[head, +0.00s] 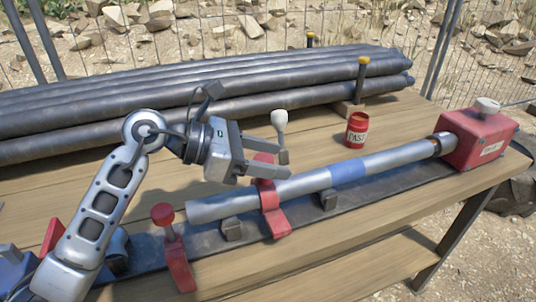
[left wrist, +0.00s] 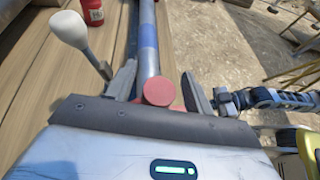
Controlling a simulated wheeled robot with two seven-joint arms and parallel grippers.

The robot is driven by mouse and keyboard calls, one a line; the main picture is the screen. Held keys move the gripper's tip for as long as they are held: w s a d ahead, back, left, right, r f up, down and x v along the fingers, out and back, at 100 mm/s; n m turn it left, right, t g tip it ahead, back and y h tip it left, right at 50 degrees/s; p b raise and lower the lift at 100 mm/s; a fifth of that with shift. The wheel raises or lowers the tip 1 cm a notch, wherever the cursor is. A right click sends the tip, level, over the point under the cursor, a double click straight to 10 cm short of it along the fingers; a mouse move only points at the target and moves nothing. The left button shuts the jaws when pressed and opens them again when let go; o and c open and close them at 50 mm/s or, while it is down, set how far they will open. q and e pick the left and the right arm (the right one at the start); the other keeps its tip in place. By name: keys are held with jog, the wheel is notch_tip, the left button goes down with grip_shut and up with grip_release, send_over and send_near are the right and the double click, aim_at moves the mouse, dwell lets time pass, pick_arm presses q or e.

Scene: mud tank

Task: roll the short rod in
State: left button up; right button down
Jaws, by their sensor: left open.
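The grey rod with a blue band (head: 345,172) lies along a dark rail (head: 385,185). Its right end is at the red block (head: 480,140); whether it is inside cannot be told. A red clamp (head: 272,212) stands at the rod's middle left. My left gripper (head: 277,160) is open above the rod by this clamp, its fingers pointing right. In the left wrist view, the fingers appear on either side of a round red knob (left wrist: 158,91), with the rod (left wrist: 148,45) behind. Contact cannot be told. A white-knobbed lever (head: 279,119) stands beside the fingers.
A second red clamp (head: 172,250) stands left of the rod's free end. A red tin (head: 357,130) stands behind the rod on the wooden table (head: 420,120). Long dark pipes (head: 230,88) lie along the back, beside a yellow-topped post (head: 362,75). The table between pipes and rod is mostly clear.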

pick_arm(q)
notch_tip(320, 180, up, 4)
jog(key=shift+f+p, duration=0.1)
jog(key=shift+p, duration=1)
jog(key=s+r+p, duration=0.6)
jog(key=s+r, duration=0.3)
jog(key=s, duration=0.5)
pick_arm(e)
jog(key=r, duration=0.1)
jog(key=d+r+n, duration=0.1)
jog(key=r, duration=0.1)
jog(key=shift+s+d+g+h, duration=0.15)
jog(key=shift+s+g+h, duration=0.05)
jog(key=shift+g+h, duration=0.2)
pick_arm(q)
jog(key=shift+s, duration=0.15)
pick_arm(e)
jog(key=shift+s, duration=0.1)
